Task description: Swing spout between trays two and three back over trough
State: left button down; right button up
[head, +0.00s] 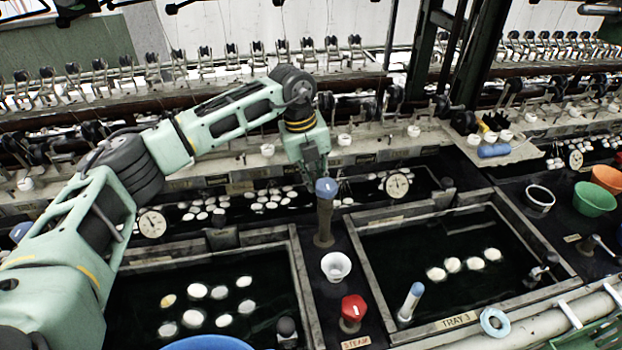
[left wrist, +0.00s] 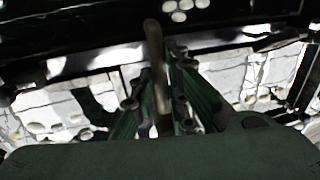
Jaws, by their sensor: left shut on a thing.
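The spout (head: 324,222) is a brown upright post with a blue cap, on the dark strip between two trays. Tray three (head: 519,213), labelled TRAY 3, is on the right; the tray on its left (head: 301,278) is taken as tray two. My left gripper (head: 319,170) reaches down from behind at the spout's top. In the left wrist view its green fingers (left wrist: 165,115) are closed around a brown bar of the spout (left wrist: 154,45). The gripper hides part of the spout, so I cannot tell exactly where its outlet points. Behind lies a long dark trough with white cocoons (head: 268,197).
A white cup (head: 336,266) and a red STEAM knob (head: 353,308) stand in front of the spout. Dial gauges (head: 397,185) sit along the trough. Green (head: 593,199) and orange (head: 606,178) bowls stand at right.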

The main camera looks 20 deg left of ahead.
pick_arm(q)
jog(key=shift+w+a+r, duration=0.1)
jog(key=shift+w+r, duration=0.05)
jog(key=shift+r, duration=0.05)
jog(key=c, duration=1.9)
grip_release()
jog(key=shift+o, duration=0.8)
jog(key=shift+f, duration=0.1)
notch_tip(320, 180, up, 12)
jog(key=s+a, duration=0.1)
jog(key=a, duration=0.1)
jog(key=shift+s+f, duration=0.15)
jog(key=shift+s, duration=0.15)
